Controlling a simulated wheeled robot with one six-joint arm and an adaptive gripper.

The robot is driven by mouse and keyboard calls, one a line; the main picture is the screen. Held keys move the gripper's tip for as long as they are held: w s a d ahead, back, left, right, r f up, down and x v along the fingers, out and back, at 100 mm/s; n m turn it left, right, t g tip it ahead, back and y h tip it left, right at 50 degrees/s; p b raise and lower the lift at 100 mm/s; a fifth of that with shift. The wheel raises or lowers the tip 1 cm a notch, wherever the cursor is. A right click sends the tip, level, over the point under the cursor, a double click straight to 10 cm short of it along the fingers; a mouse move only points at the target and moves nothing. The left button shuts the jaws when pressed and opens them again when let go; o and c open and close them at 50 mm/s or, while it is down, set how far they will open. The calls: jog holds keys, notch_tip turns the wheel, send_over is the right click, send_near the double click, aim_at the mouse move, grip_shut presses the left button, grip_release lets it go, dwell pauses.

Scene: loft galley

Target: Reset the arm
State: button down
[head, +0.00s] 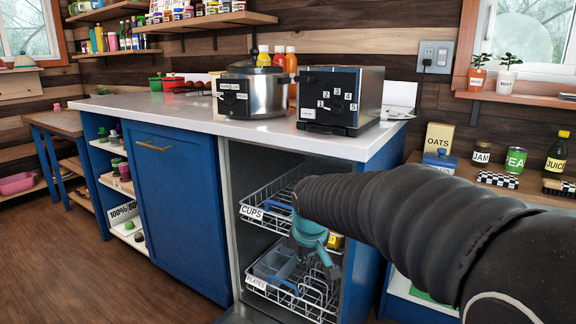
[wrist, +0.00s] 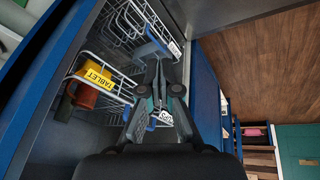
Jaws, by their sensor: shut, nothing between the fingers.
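My arm reaches from the right of the head view into the open dishwasher (head: 236,175). My gripper (wrist: 161,66) is shut and empty, among the dishwasher racks in the wrist view. Its teal part shows in the head view, with the fingertips hard to make out there. The upper rack (head: 262,198) has a CUPS label and the lower rack (head: 290,305) has a PLATES label. I cannot tell whether the fingers touch a rack.
In the wrist view a yellow TABLET box (wrist: 97,75) and an orange-brown item (wrist: 85,97) sit by the rack wires. A steel cooker (head: 250,98) and a black appliance (head: 340,98) stand on the white counter (head: 190,112) above. Open wooden floor (head: 60,255) lies left.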

jog(key=s+d+m, duration=0.2)
jog(key=s+d, duration=0.4)
jog(key=s, duration=0.7)
jog(key=s+d+r+m+t, duration=0.1)
jog(key=s+d+m, duration=0.2)
jog(key=s, duration=1)
jog(key=d, duration=0.2)
jog(key=shift+s+d+r+m, duration=0.25)
jog(key=shift+d+m, duration=0.05)
jog(key=shift+d, duration=0.1)
